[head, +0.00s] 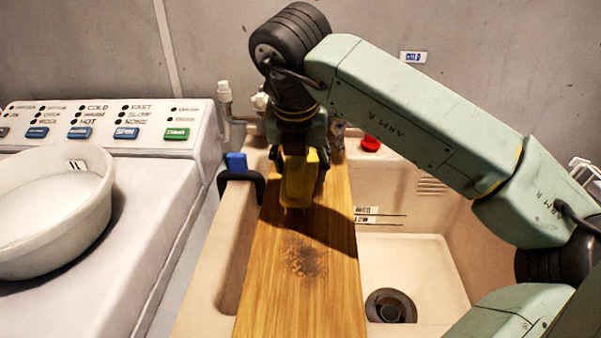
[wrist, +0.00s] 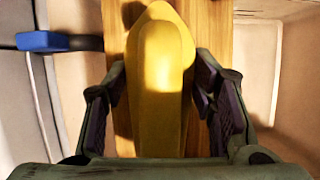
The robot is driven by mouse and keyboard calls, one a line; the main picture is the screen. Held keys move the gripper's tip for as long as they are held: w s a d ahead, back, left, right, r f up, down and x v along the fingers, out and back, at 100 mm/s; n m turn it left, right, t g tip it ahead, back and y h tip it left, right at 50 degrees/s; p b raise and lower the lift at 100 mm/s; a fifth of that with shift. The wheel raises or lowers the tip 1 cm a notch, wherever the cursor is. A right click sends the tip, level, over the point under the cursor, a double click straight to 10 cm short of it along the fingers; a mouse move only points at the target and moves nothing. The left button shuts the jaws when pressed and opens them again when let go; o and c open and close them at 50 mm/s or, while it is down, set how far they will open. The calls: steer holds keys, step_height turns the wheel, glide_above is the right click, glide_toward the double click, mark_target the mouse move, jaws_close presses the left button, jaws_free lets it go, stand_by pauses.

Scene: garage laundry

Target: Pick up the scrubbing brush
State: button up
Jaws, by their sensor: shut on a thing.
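The scrubbing brush (head: 299,182) has a yellow body and is held upright, bristle end down, above a wooden board (head: 290,290). In the wrist view its yellow back (wrist: 161,75) fills the middle, between the two dark finger pads. My gripper (head: 303,170) is shut on the brush. A shadow lies on the board below and to the right of it. I cannot tell exactly how far the brush is from the board.
The board spans a beige sink with a drain (head: 390,306) at right. A blue-and-black clamp-like item (head: 238,170) sits on the sink's left rim. A washing machine (head: 150,175) with a white basin (head: 50,215) stands at left. A red knob (head: 371,144) is behind the sink.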

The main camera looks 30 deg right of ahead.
steer(key=shift+r, duration=0.75)
steer(key=s+a+b, duration=0.1)
steer(key=s+a, duration=0.2)
steer(key=s, duration=0.1)
steer(key=s+a+r+b, duration=0.1)
steer(key=s+a+b, duration=0.1)
steer(key=s+a, duration=0.1)
steer(key=s+a+b, duration=0.1)
steer(key=s+a, duration=0.2)
steer(key=s, duration=0.3)
steer(key=shift+a+r, duration=0.2)
steer(key=shift+r, duration=0.1)
steer(key=o, duration=0.7)
steer(key=c, duration=0.5)
